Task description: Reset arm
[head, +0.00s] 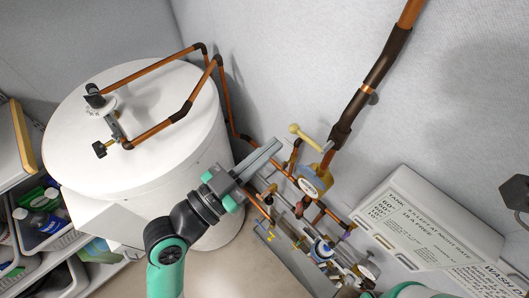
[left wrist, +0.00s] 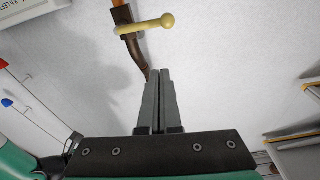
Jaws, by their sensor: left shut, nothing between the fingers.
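My left gripper (head: 262,155) shows in the head view beside the white tank, near the wall pipes. Its two grey fingers are together with nothing between them. In the left wrist view the shut fingers (left wrist: 158,100) point at the wall, below a yellow lever handle (left wrist: 160,24) on a copper pipe. The yellow handle (head: 306,138) is just right of the fingertips in the head view; I cannot tell whether they touch. A green part of my right arm shows at the bottom edge of the head view, but its gripper is out of view.
A white tank (head: 130,125) with copper pipes on top stands at left. A cluster of pipes, valves and gauges (head: 312,185) is at centre right. A white sign box (head: 405,215) is at right. A shelf with bottles (head: 40,218) is at lower left.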

